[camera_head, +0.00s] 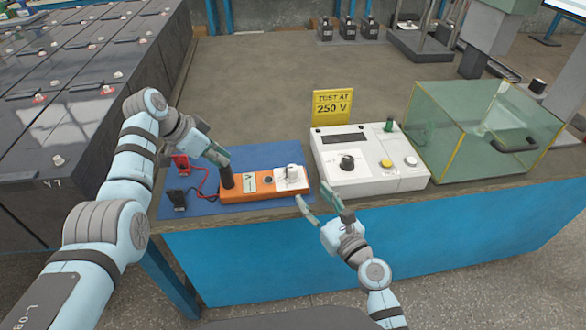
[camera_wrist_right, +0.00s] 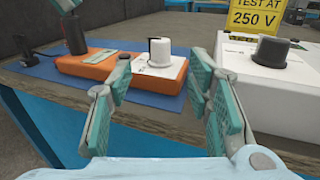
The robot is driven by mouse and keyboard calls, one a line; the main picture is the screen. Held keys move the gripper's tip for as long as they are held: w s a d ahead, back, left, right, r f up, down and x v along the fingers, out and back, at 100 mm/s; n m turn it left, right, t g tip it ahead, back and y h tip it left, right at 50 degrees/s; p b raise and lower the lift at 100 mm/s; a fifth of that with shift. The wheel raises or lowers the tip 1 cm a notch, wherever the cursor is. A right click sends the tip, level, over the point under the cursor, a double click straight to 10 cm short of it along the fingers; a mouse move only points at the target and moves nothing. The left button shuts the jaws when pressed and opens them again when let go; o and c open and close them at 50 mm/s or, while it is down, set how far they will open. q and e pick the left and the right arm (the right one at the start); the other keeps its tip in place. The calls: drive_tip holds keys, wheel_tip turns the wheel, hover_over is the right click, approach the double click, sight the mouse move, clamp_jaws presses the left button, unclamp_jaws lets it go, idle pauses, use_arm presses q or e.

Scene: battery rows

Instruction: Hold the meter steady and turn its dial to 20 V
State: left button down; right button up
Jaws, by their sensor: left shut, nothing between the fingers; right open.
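The orange meter (camera_head: 237,186) lies flat on a blue mat (camera_head: 205,206). Its white dial (camera_head: 292,171) stands on a white plate at the right end; a pale-green display (camera_head: 249,183) is near its middle. A black post (camera_head: 227,178) rises from its left end. My left gripper (camera_head: 221,158) is shut and empty at the top of the post; I cannot tell whether it touches. My right gripper (camera_head: 317,198) is open at the meter's front right. In the right wrist view the dial (camera_wrist_right: 160,51) shows beyond and between the open fingers, apart from them. The dial's setting is unreadable.
Red and black probes (camera_head: 179,199) lie left of the meter. A white tester (camera_head: 365,182) with a black knob stands right of it, before a yellow "TEST AT 250 V" sign (camera_head: 332,107). A glass box (camera_head: 480,135) stands further right.

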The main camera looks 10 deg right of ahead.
sight(295, 172)
drive_tip(key=x, duration=1.1)
drive_tip(key=shift+w, duration=0.3)
drive_tip(key=shift+c, duration=0.3)
clamp_jaws()
drive_tip(key=shift+a+m+h, duration=0.1)
drive_tip(key=shift+m+h, duration=0.2)
drive_tip(key=shift+h, duration=0.1)
drive_tip(key=shift+m+t+h, duration=0.3)
drive_tip(key=shift+m+h, duration=0.2)
drive_tip(key=shift+h, duration=0.3)
drive_tip(key=shift+o, duration=0.3)
unclamp_jaws()
